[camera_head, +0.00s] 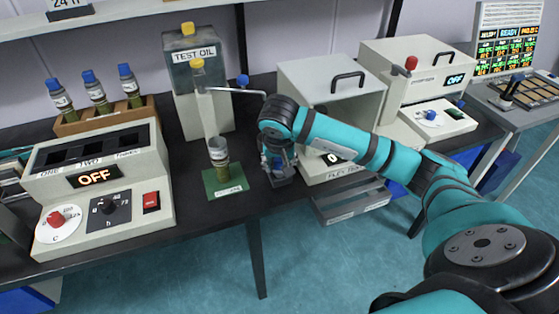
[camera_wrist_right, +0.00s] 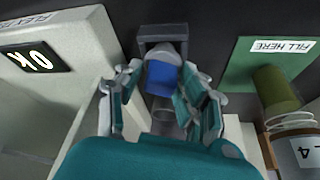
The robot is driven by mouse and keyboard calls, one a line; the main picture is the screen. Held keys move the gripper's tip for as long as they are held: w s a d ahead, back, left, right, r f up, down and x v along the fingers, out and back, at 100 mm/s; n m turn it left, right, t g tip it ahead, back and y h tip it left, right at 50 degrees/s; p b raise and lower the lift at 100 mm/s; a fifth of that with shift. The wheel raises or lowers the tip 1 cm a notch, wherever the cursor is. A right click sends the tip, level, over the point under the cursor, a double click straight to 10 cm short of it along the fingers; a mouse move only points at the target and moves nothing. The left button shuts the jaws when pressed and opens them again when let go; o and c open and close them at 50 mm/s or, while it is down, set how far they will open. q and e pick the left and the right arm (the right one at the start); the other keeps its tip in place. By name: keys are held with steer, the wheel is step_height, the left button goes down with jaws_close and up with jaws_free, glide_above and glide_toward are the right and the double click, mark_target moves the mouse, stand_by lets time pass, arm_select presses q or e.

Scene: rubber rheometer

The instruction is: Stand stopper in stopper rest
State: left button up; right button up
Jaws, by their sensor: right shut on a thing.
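My right gripper (camera_head: 277,160) reaches down to the bench between the green fill mat and the flex tester. It is shut on a blue stopper (camera_wrist_right: 160,78), which shows between its fingers in the right wrist view. A dark grey stopper rest (camera_wrist_right: 163,32) lies right at the stopper, with a paler grey round part between them. The fingers hide part of the stopper, and I cannot tell whether it is seated in the rest. In the head view the rest (camera_head: 283,180) shows under the gripper. My left gripper is not in view.
An unstoppered vial (camera_head: 217,152) stands on the green mat (camera_head: 225,187), left of the gripper. The test oil tank (camera_head: 190,95) stands behind it. The flex tester (camera_head: 325,90) is close on the right. A rack (camera_head: 100,118) holds blue-capped vials at left.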

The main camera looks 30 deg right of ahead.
steer(key=shift+f+b, duration=0.35)
steer(key=shift+f, duration=0.05)
steer(key=o, duration=1)
steer(key=shift+r, duration=0.1)
steer(key=v, duration=1.1)
steer(key=shift+s+a+r, duration=0.1)
steer(key=shift+s+r, duration=0.1)
steer(key=shift+r, duration=0.15)
